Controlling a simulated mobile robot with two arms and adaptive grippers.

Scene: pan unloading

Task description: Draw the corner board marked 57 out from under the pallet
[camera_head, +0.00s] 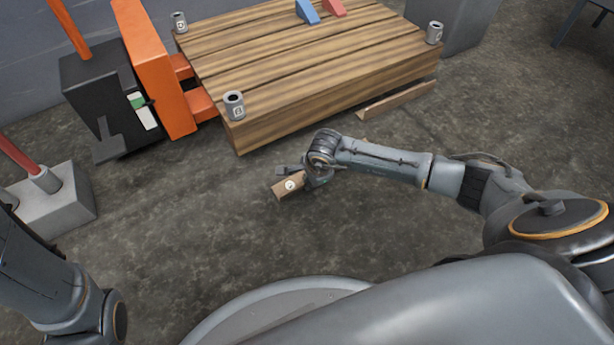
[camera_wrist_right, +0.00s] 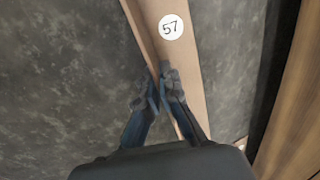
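The corner board marked 57 (camera_wrist_right: 190,65) is a tan, L-shaped strip. Its round white label shows in the right wrist view, and its near end (camera_head: 281,191) shows in the head view. My right gripper (camera_wrist_right: 160,88) has one finger on each side of the board's upright flange, just below the label, and looks closed on it. In the head view the right gripper (camera_head: 312,177) is low over the floor, in front of the pallet (camera_head: 310,70). My arm hides much of the board's length. My left gripper is out of view; only its arm shows at lower left.
Another tan strip (camera_head: 397,101) lies along the pallet's front side. Grey marked cans (camera_head: 234,104) stand on the pallet corners, with blue (camera_head: 307,11) and red wedges at the back. An orange pallet jack (camera_head: 152,70) is at left, beside a grey block (camera_head: 60,203). The front floor is clear.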

